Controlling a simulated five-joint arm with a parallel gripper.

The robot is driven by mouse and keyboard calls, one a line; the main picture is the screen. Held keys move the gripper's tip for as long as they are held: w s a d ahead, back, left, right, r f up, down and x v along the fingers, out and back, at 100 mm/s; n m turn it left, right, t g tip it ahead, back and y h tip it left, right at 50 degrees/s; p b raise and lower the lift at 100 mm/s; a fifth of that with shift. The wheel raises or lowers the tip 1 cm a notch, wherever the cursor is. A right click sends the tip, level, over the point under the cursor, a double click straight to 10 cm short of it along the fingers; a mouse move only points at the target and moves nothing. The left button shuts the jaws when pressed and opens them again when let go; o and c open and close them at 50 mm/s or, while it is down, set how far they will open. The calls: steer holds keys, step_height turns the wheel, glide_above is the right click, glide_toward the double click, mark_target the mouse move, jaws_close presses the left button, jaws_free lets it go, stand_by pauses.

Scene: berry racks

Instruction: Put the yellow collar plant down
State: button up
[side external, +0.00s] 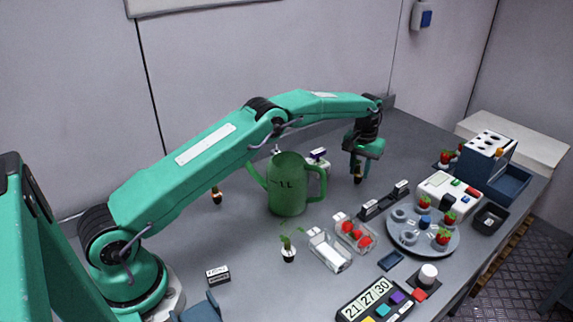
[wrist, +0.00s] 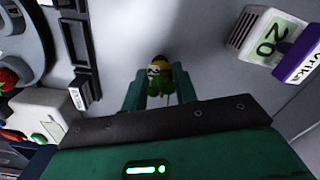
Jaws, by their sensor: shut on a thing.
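The yellow collar plant (wrist: 159,66) shows in the wrist view between my gripper's (wrist: 160,85) two green fingers, with a yellow band and green leaves. My gripper is shut on it. In the side external view my gripper (side external: 358,164) points down over the back right part of the grey bench, right of the green watering can. The plant (side external: 358,178) hangs below the fingers, small and dark, roughly upright. I cannot tell whether its base touches the bench.
The green watering can (side external: 287,190) stands left of my gripper. A dark rack (side external: 383,201) lies just in front. A round grey tray (side external: 423,242) with strawberries is at right. Clear punnets (side external: 330,250) and a potted sprout (side external: 288,250) are nearer the front. A purple-topped box (side external: 318,158) stands behind.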

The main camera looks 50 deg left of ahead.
steer(key=shift+f, duration=0.25)
steer(key=o, duration=0.9)
steer(key=shift+o, duration=0.2)
steer(key=shift+r, duration=0.1)
step_height(320, 180, up, 12)
steer(key=shift+r, duration=0.1)
stand_by(0.8)
